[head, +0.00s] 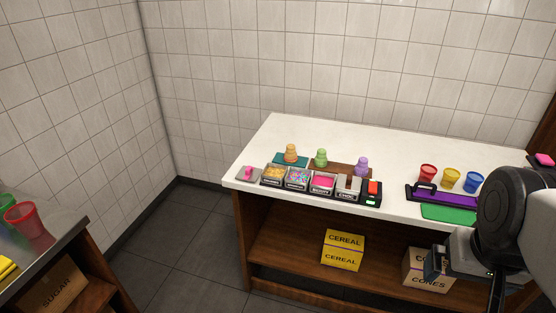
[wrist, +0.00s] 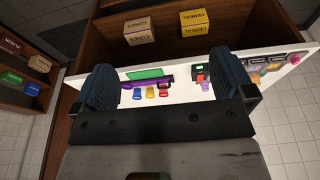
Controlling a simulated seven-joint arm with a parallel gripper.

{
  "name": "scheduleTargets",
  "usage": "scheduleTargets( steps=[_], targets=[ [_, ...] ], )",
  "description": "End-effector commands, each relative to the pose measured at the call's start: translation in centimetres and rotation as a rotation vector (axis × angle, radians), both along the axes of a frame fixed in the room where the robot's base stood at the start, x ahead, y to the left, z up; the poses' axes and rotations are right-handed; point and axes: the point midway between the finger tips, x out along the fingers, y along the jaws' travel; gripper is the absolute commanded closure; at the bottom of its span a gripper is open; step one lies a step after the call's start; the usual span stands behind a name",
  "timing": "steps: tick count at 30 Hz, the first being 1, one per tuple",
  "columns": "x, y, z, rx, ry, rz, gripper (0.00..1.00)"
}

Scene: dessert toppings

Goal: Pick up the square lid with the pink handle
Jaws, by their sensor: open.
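The square lid (head: 248,174) is a flat grey plate with a pink knob-like handle. In the head view it lies at the left end of the white counter, beside the row of topping tubs. My gripper (head: 440,264) is far to the right of it, low in front of the counter's right part. In the wrist view my gripper (wrist: 165,86) has its two dark fingers wide apart with nothing held between them.
Topping tubs (head: 298,179) stand right of the lid, with coloured stacked pieces (head: 321,158) behind. A purple tray (head: 455,197), green mat (head: 448,213) and coloured cups (head: 450,179) are further right. Cereal (head: 343,250) and cones boxes (head: 416,270) sit on the shelf below. The counter's back is clear.

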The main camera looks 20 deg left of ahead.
Motion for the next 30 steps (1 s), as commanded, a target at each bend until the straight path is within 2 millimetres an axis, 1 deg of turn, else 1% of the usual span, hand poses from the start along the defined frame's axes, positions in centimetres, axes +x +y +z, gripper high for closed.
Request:
scheduleTargets(
  steps=[5, 8, 11, 14, 20, 26, 30],
  targets=[
    [0.7, 0.3, 0.3, 0.002, 0.001, 0.018, 0.0],
    [1.8, 0.7, 0.6, 0.004, 0.003, 0.048, 0.0],
    [3.4, 1.4, 1.0, 0.009, 0.006, 0.09, 0.0],
    [5.4, 2.3, 1.5, 0.013, 0.01, 0.148, 0.0],
    [10.2, 4.8, 2.4, 0.025, 0.013, 0.279, 0.0],
    [15.1, 7.7, 2.8, 0.037, 0.012, 0.409, 0.0],
    [18.4, 10.0, 2.8, 0.044, 0.012, 0.5, 0.0]
  ],
)
